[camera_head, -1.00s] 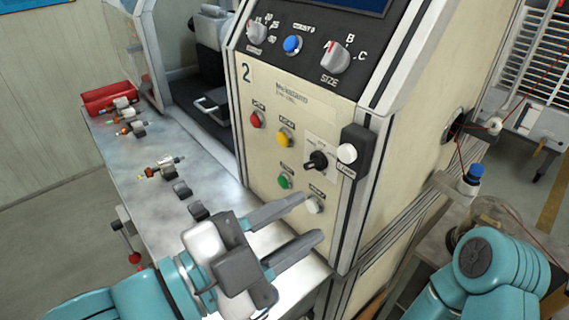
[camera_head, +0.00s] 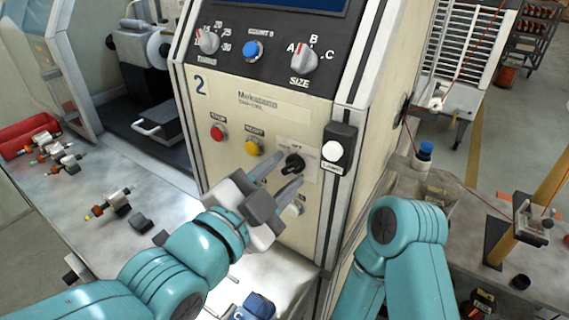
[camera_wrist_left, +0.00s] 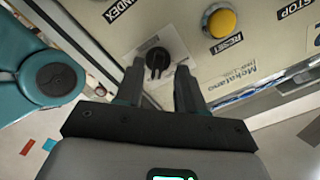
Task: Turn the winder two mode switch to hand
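The mode switch (camera_head: 294,163) is a black knob on a pale square plate on the front of the cream winder marked 2 (camera_head: 262,116). It also shows in the left wrist view (camera_wrist_left: 157,62), just beyond and between the fingertips. My left gripper (camera_head: 284,172) is open, its two fingers pointing at the knob from below left. In the wrist view the gripper (camera_wrist_left: 160,78) has a clear gap between its fingers, and I see no firm contact with the knob. My right arm (camera_head: 400,245) shows at the lower right, but its gripper is not in view.
Near the knob are a red stop button (camera_head: 218,132), a yellow reset button (camera_head: 253,147) and a white button on a black box (camera_head: 334,151). A metal shelf (camera_head: 75,190) with several small armatures lies to the left. A blue-capped bottle (camera_head: 424,154) stands right.

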